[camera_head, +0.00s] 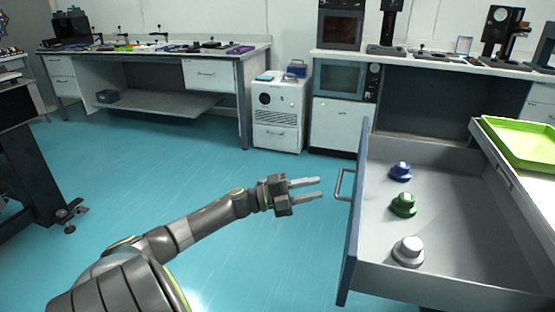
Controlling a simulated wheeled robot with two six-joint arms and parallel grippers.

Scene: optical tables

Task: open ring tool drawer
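The drawer (440,242) is pulled out at the right, its blue front panel (355,220) facing left. A metal handle (342,185) sticks out from that panel. Inside the drawer lie a blue ring-like tool (400,171), a green one (404,204) and a white one (408,251), spaced in a row. My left gripper (319,188) is open and empty, its two fingers pointing right, just left of the handle. It looks apart from the handle by a small gap. My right gripper is not in view.
A green tray (524,142) lies on the worktop at right above the drawer. A white cabinet unit (278,115) and a microwave-like device (341,79) stand behind. A long table (150,55) is at the back left. The blue floor around my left arm is clear.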

